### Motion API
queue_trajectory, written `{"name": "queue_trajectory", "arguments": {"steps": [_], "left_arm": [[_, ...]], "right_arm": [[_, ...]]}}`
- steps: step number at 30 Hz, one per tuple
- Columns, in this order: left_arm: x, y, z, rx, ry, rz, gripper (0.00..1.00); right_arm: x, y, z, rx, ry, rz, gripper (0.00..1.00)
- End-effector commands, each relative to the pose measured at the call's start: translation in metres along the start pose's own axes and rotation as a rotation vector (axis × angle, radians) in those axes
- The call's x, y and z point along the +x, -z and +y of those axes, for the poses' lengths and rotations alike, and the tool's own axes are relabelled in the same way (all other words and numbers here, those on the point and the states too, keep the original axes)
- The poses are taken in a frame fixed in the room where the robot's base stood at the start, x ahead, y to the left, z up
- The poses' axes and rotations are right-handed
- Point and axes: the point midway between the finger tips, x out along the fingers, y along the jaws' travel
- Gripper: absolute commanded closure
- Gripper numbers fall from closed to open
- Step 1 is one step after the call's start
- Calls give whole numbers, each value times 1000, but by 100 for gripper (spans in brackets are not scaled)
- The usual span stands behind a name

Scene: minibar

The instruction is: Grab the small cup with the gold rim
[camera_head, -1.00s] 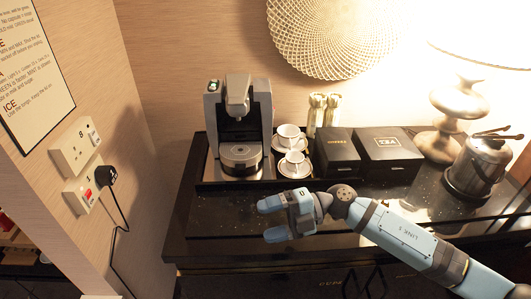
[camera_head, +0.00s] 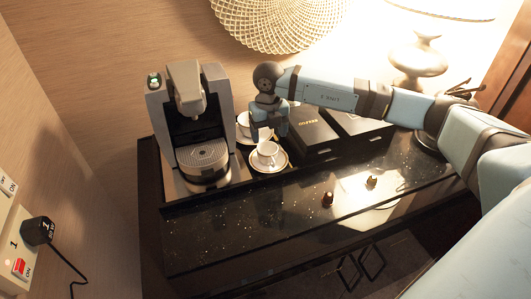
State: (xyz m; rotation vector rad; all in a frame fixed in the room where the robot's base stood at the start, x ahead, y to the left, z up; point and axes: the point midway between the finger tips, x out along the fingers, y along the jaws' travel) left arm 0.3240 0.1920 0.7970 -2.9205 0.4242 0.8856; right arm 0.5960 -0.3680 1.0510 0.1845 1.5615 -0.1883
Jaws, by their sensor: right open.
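A small white cup (camera_head: 267,150) stands on a saucer (camera_head: 281,163) on the tray, right of the coffee machine. A second white cup (camera_head: 243,121) on a saucer is just behind it, partly hidden by my gripper. The picture is too small to tell for sure which rim is gold. My right gripper (camera_head: 268,134) is open and points down, directly above and slightly behind the front cup. Its fingertips are close to the cup's rim; I cannot tell whether they touch it. My left gripper is not in view.
The coffee machine (camera_head: 194,125) stands close on the left. Black boxes (camera_head: 312,135) stand on the right, under my forearm. Two small capsules (camera_head: 328,198) (camera_head: 371,181) lie on the dark counter (camera_head: 240,225), which is otherwise clear in front.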

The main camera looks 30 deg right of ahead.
Motion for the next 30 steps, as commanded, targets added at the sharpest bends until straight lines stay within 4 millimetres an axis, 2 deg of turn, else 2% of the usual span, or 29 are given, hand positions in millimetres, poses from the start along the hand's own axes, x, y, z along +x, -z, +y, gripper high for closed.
{"name": "queue_trajectory", "arguments": {"steps": [3, 11, 18, 22, 28, 30], "left_arm": [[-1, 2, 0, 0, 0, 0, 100], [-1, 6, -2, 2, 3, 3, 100], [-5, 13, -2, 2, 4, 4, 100], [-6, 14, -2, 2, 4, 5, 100], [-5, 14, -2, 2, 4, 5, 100], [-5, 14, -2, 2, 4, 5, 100]], "right_arm": [[19, 0, 0, 0, 0, 3, 27], [38, 0, 1, -1, -3, 2, 27], [74, -1, 1, -1, -3, 2, 27], [82, -1, 1, -1, -3, 1, 27], [83, -1, 1, -2, -3, 0, 27], [83, -1, 1, -2, -3, 0, 43]]}}
